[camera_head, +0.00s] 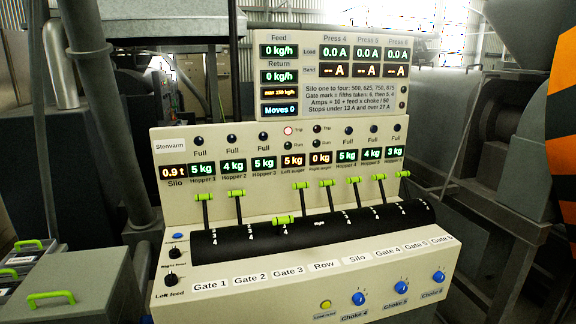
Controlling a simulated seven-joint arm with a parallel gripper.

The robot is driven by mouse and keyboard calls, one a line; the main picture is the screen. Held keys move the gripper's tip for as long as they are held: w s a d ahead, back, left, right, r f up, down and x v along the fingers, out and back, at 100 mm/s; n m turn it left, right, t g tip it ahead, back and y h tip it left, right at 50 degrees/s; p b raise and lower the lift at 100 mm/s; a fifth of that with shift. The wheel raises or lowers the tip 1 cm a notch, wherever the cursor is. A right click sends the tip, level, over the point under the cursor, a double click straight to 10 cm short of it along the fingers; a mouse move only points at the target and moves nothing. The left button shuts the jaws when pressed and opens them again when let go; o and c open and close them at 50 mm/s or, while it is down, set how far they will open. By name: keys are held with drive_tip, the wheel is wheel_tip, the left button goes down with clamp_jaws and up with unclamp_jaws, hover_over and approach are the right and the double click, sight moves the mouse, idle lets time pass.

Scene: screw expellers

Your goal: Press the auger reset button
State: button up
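A cream control panel (240,285) fills the middle of the view. A yellow button (326,304) sits low on its front face, left of the choke knobs, with a label too small to read surely. A blue button (178,236) sits at the panel's left edge, its label also unclear. I cannot tell which one is the auger reset button. A trip lamp (288,131) glows red-white above the left auger display (292,160), which reads 5 kg. The second trip lamp (317,129) is dark, above the right auger display (321,158), reading 0 kg. My gripper is not in view.
Green-topped levers stand along a black drum (260,238); the Gate 3 lever (284,220) is lower than the others. Blue choke knobs (400,287) line the lower right. Black feed knobs (171,279) are at left. Green-handled boxes (75,285) stand lower left.

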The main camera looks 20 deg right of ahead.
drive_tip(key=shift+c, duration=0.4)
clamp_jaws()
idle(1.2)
